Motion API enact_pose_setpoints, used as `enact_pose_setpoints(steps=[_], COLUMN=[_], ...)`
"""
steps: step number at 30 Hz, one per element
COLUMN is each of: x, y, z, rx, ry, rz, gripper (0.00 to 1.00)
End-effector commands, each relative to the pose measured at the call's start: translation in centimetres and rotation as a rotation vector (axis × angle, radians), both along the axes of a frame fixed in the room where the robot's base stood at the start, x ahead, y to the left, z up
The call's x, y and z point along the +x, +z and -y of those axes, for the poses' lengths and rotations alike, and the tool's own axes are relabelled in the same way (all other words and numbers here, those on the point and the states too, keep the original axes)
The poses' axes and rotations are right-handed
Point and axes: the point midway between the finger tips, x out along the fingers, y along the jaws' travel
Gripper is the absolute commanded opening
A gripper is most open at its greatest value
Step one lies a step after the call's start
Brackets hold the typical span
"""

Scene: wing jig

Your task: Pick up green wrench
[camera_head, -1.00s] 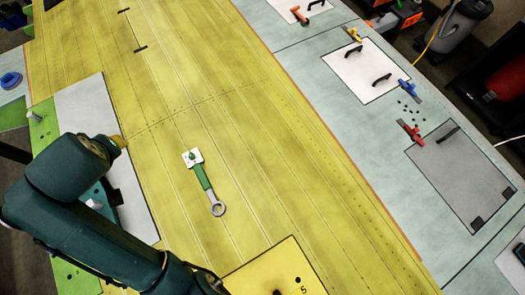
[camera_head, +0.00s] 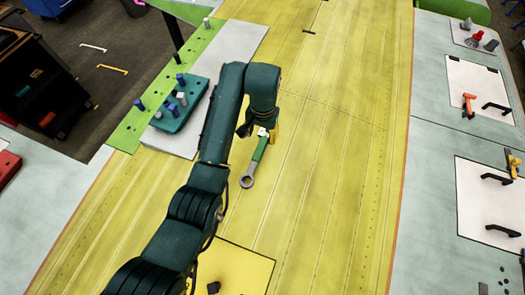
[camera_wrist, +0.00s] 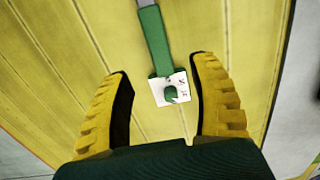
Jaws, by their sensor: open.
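The green wrench (camera_head: 257,153) lies on the yellow wing surface (camera_head: 330,150), its grey ring end toward the bottom of the head view. In the head view my gripper (camera_head: 268,135) is at the wrench's upper end and is mostly hidden by my arm.
A teal block with pegs (camera_head: 180,105) sits on a grey panel at left, beside a green strip (camera_head: 140,115). A yellow square plate (camera_head: 235,270) lies below my arm. Handled panels (camera_head: 485,90) and clamps lie on the right. The wing right of the wrench is clear.

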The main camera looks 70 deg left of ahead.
Motion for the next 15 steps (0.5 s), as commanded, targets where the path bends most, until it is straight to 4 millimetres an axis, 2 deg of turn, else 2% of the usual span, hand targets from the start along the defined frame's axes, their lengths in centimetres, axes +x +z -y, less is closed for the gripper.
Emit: enact_pose_setpoints(steps=[1, 8, 15], x=[0.0, -0.1, -0.1], y=[-1.1, -3.5, -7.5], z=[0.0, -0.1, -0.2], rx=[0.0, -0.001, 0.0], ry=[0.0, 0.0, 0.0], rz=[0.0, -0.001, 0.0], gripper=[0.61, 0.61, 0.61])
